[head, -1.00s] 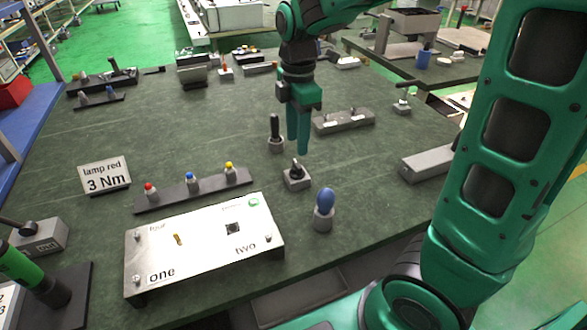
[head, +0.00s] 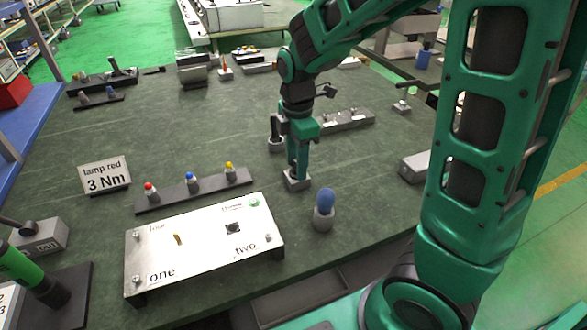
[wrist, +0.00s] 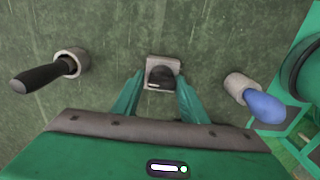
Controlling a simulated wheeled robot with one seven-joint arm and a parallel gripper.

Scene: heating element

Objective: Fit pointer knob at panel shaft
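The dark pointer knob (wrist: 162,77) sits in a small grey block holder (head: 297,185) on the bench. My gripper (head: 297,174) points straight down over it, fingers apart. In the wrist view my gripper (wrist: 160,82) has one finger on each side of the knob; I cannot tell whether they touch it. In the head view the fingers hide most of the knob. The white panel (head: 200,258), marked "one" and "two", lies in front to the left.
A black-handled tool (wrist: 40,77) in a round holder stands left of my gripper. A blue-topped tool (head: 325,202) in a holder stands close on the right. A rail with coloured lamps (head: 193,187) lies behind the panel, and a "lamp red 3 Nm" sign (head: 105,175) stands further left.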

